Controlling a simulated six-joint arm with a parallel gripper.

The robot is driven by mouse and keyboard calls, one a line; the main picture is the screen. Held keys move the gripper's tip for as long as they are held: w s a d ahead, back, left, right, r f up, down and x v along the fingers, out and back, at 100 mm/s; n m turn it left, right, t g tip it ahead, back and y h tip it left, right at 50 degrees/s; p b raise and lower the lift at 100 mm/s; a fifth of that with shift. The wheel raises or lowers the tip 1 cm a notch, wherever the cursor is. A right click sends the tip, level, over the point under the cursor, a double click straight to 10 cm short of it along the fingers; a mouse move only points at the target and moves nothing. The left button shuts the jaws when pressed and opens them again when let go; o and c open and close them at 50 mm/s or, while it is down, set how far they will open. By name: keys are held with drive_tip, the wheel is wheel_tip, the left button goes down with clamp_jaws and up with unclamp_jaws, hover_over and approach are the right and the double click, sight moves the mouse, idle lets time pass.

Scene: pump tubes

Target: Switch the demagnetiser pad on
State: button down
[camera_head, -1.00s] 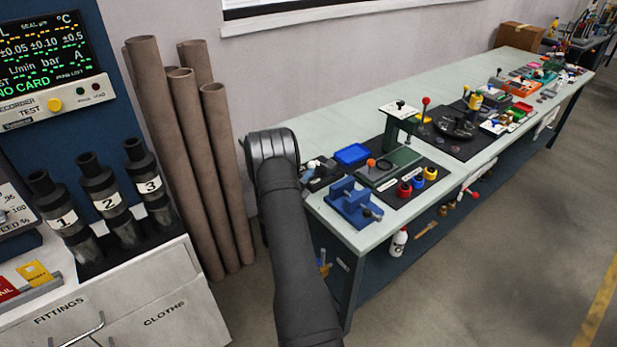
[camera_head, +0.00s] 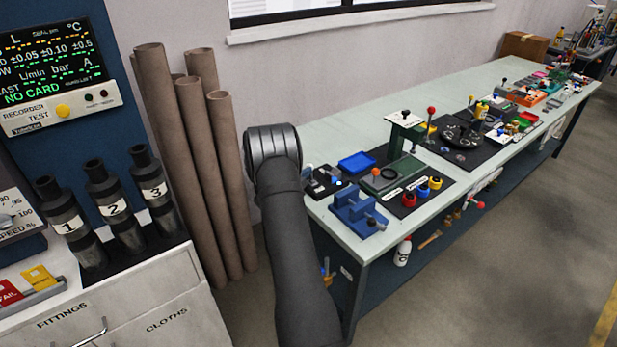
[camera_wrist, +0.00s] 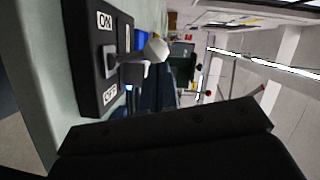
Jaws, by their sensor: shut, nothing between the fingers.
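A black switch box (camera_wrist: 84,62) fills the upper left of the wrist view, with an ON label (camera_wrist: 105,21) at its top and an OFF label (camera_wrist: 110,94) lower down. A lever with a white ball knob (camera_wrist: 156,50) sticks out from between the labels; I cannot tell which way it is set. The box also shows in the head view (camera_head: 322,184) at the bench's near left corner. My gripper (camera_wrist: 168,127) is shut and empty, a dark shape below the box and lever. In the head view my arm hides it.
On the bench (camera_head: 440,95), a blue fixture (camera_head: 357,212), a blue tray (camera_head: 357,162) and a green press-like stand (camera_head: 404,135) stand near the box. Brown tubes (camera_head: 195,140) lean on the wall to the left. Several more tools fill the bench farther right.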

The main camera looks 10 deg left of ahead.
drive_tip(key=shift+w+a, duration=0.4)
idle(0.6)
drive_tip(key=s+d+r+v, duration=0.1)
drive_tip(key=d+v, duration=0.1)
drive_tip(key=v, duration=1)
drive_tip(key=shift+s+r, duration=0.3)
drive_tip(key=shift+s, duration=0.05)
drive_tip(key=shift+w+d, duration=0.1)
